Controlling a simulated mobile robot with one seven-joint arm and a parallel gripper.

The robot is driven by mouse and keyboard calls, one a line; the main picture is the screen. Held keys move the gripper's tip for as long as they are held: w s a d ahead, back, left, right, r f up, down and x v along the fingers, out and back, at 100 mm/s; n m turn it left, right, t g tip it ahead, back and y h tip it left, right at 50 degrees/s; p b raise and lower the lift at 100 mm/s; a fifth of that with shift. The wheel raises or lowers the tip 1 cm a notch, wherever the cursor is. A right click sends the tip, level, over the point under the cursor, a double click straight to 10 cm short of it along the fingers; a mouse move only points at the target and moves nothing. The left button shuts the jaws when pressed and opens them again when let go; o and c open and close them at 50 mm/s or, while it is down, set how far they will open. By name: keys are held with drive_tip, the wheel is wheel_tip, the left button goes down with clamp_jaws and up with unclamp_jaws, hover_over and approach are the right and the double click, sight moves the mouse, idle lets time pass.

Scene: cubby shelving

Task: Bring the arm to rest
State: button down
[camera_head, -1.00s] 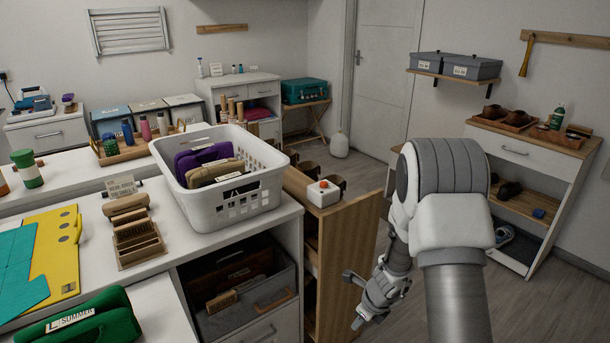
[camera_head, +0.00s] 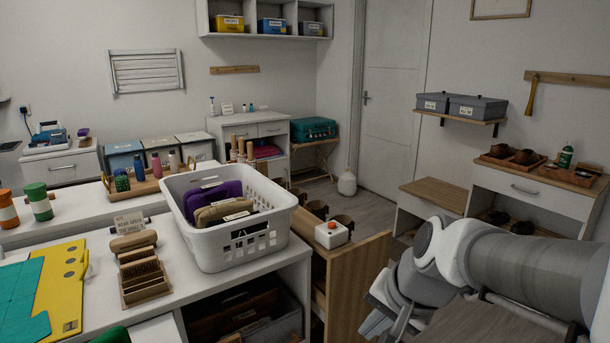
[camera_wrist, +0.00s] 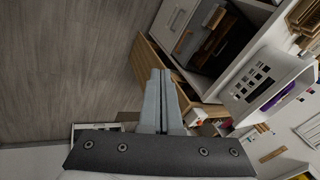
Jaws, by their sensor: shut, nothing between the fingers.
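My arm fills the lower right of the head view, bent at a white and grey joint, with the wrist end low beside the pull-out wooden unit. My gripper (camera_wrist: 160,86) shows in the wrist view with its two grey fingers together and nothing between them. It hangs over open floor, apart from the furniture.
A pulled-out wooden unit (camera_head: 356,285) stands close left of my arm, with a white box with a red button (camera_head: 332,234) on top. A white basket (camera_head: 225,240) stands on the counter. A low wooden-topped bench (camera_head: 437,194) and cabinet stand right. Floor (camera_wrist: 60,60) is clear.

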drive_tip(key=s+d+r+n+t+h, duration=0.1)
drive_tip(key=s+d+r+n, duration=0.1)
drive_tip(key=s+n, duration=0.25)
drive_tip(key=s+d+r+n+h, duration=0.2)
drive_tip(key=s+r+n, duration=0.1)
drive_tip(key=s, duration=0.3)
wheel_tip(320, 180, up, 13)
drive_tip(key=p, duration=1.4)
drive_tip(key=shift+a, duration=0.15)
drive_tip(key=shift+w+m, duration=0.1)
drive_tip(key=shift+m, duration=0.15)
